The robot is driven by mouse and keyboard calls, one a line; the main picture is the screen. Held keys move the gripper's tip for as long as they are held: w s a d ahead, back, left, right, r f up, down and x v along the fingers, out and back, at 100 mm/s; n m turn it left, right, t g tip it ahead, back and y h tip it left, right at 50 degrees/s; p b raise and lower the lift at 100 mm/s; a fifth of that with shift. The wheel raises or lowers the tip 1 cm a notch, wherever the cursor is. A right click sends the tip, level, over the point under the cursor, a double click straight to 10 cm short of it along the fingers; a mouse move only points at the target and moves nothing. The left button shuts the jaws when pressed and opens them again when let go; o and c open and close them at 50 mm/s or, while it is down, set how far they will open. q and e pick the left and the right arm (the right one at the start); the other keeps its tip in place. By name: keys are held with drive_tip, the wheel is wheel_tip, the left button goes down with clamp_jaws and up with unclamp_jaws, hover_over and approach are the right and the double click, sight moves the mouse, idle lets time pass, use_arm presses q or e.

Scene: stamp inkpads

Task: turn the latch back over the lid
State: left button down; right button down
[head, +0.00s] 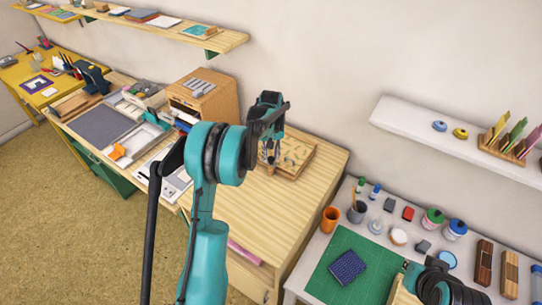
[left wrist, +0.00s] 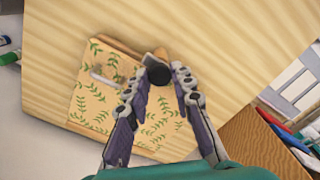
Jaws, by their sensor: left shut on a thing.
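A flat wooden box with a leaf-patterned lid (head: 297,156) sits on the wooden cabinet top, and its lid fills the middle of the left wrist view (left wrist: 92,108). A thin pale handle (left wrist: 104,76) stands on the lid. A small wooden latch with a dark round end (left wrist: 158,70) is at the lid's edge. My left gripper (head: 268,160) is over the box's near left part. In the left wrist view its fingertips (left wrist: 161,72) are either side of the latch, shut on it. The contact is partly hidden.
A wooden drawer unit (head: 205,97) stands left of the box. The cabinet top (head: 250,212) is bare in front of it. A white table with a green mat (head: 333,242), inkpads and jars is at the right. A wall shelf (head: 405,119) is above that table.

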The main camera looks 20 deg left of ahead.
use_arm(q)
drive_tip(key=m, duration=0.4)
drive_tip(key=shift+b, duration=0.35)
drive_tip(key=m, duration=0.4)
drive_tip(key=shift+m, duration=0.4)
drive_tip(key=m+b, duration=0.1)
drive_tip(key=m, duration=0.3)
drive_tip(key=shift+m, duration=2.3)
drive_tip(key=c, duration=1.3)
unclamp_jaws()
